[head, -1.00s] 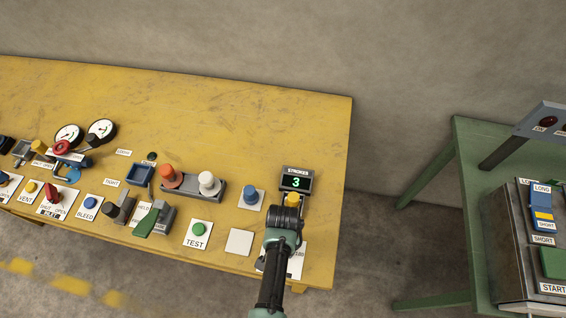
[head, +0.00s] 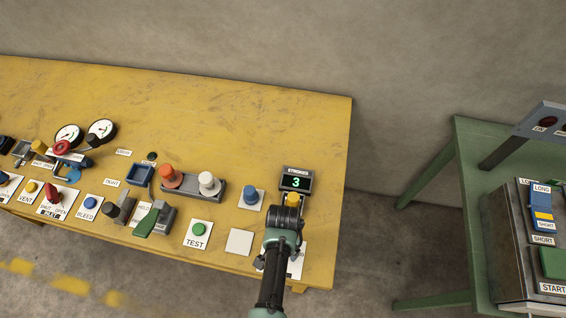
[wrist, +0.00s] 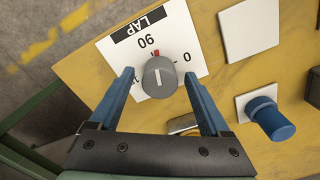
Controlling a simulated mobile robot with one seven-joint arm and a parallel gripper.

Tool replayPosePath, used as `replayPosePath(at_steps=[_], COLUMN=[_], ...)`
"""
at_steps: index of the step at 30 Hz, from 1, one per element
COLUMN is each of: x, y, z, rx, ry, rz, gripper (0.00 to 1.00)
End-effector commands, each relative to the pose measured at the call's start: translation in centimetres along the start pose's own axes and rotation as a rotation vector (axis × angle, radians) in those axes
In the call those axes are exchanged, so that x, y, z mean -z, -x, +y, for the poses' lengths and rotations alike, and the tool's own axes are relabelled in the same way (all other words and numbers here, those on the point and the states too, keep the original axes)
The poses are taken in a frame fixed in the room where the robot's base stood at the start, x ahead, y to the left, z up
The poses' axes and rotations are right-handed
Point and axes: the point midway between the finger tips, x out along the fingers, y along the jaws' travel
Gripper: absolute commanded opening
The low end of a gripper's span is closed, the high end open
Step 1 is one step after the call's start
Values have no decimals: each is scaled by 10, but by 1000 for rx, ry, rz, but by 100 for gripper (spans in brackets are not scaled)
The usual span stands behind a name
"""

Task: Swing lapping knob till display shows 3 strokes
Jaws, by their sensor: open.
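The lapping knob (wrist: 160,76) is a grey round knob with a white line, on a white plate (wrist: 177,24) marked LAP, 90 and 0, in the wrist view. A small red mark shows at its edge near the 90. My gripper (wrist: 158,76) is open, with one blue finger on each side of the knob and a visible gap to both. In the head view my gripper (head: 284,218) hides the knob and covers part of its plate. The STROKES display (head: 296,182) stands behind it and shows a green 3.
A yellow knob (head: 293,199) sits just in front of the display. A green table (head: 470,200) stands apart on the right.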

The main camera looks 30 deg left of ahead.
Motion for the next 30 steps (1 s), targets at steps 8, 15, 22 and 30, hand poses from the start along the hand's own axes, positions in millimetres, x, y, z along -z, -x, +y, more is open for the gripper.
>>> replayPosePath(at_steps=[8,15,22,30], x=[0,1,1,0], y=[10,50,94,126], z=[0,0,0,0], rx=[1,2,2,1], ry=[0,0,0,0], rz=[1,3,4,2], gripper=[81,81,81,81])
